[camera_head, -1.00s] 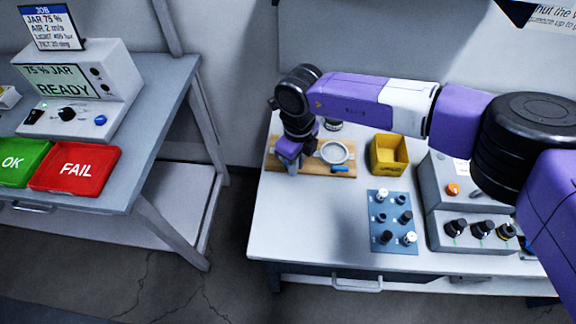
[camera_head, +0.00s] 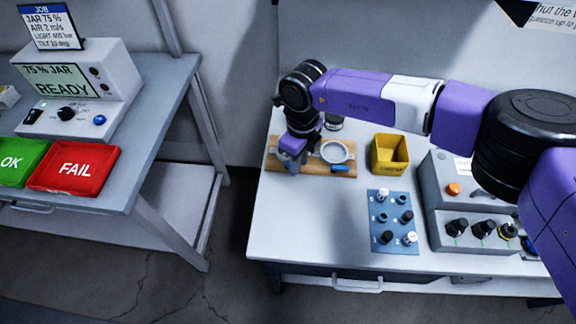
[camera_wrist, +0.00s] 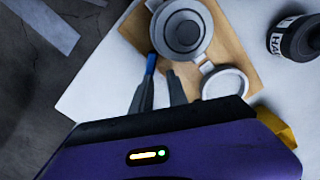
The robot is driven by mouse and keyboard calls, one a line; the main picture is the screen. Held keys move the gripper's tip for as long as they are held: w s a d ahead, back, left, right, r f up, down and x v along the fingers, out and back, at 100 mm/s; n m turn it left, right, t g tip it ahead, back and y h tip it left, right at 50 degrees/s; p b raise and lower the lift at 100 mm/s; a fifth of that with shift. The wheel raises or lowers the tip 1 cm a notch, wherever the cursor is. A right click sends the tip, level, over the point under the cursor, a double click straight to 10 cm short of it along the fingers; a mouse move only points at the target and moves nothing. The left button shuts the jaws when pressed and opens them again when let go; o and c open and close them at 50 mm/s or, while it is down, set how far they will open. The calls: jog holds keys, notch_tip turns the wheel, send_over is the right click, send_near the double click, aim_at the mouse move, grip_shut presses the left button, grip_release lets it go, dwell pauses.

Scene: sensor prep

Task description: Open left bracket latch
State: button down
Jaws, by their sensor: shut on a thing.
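A wooden board (camera_head: 347,171) on the right-hand table carries the bracket parts. A pale ring (camera_head: 337,152) and a blue lever (camera_head: 341,168) show on its right half. My gripper (camera_head: 291,166) is low over the board's left part, where my wrist hides most of the left bracket. In the wrist view, my gripper (camera_wrist: 163,72) has its fingers around a small part at the left bracket, with a blue piece (camera_wrist: 151,63) at one fingertip. A round grey fitting (camera_wrist: 185,34) and a flat pale ring (camera_wrist: 223,84) lie just beyond the fingers. The gripped part is mostly hidden.
A yellow bin (camera_head: 389,155) stands right of the board, and a black cylinder (camera_head: 334,124) behind it. A blue-grey plate (camera_head: 379,239) with several knobs and a grey control box (camera_head: 446,215) are nearer the front right. The table's front left is clear.

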jog(key=shift+w+d+f, duration=0.15)
jog(key=shift+d+f, duration=0.35)
jog(key=shift+f, duration=0.2)
jog(key=shift+w+r+b, duration=0.1)
jog(key=shift+w+b, duration=0.1)
jog(key=shift+b, duration=0.15)
jog(key=shift+a+r+p, duration=0.25)
jog(key=shift+r+p, duration=0.75)
jog(key=shift+r, duration=0.05)
jog(key=r+p, duration=0.1)
jog(key=r, duration=0.1)
jog(key=r+p, duration=0.2)
jog(key=shift+s+a+r, duration=0.15)
jog(key=shift+a+r, duration=0.05)
